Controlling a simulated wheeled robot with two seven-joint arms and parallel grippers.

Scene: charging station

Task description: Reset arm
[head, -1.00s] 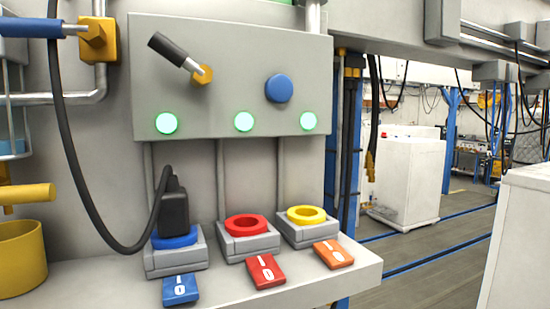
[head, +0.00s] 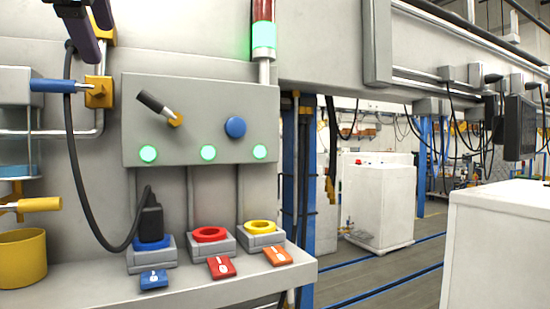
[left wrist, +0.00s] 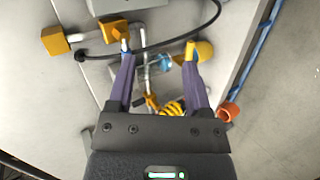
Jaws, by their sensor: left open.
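My left gripper (head: 92,40) enters at the top left of the head view, dark purple fingers pointing down, above the blue-handled lever on the wall. In the left wrist view the left gripper (left wrist: 158,58) has its fingers spread with nothing held between them. The grey panel (head: 200,118) carries a black-handled lever (head: 158,105), a blue button (head: 235,127) and three lit green lamps. Below it, a black plug (head: 151,220) stands upright in the blue socket (head: 150,245), its cable looping up to the left. My right gripper is not in view.
The red socket (head: 210,235) and yellow socket (head: 261,227) are empty. Blue, red and orange switches lie in front on the shelf (head: 215,290). A blue-handled lever (head: 55,86) and a yellow bin (head: 22,258) are at left. Open floor (head: 390,275) lies to the right.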

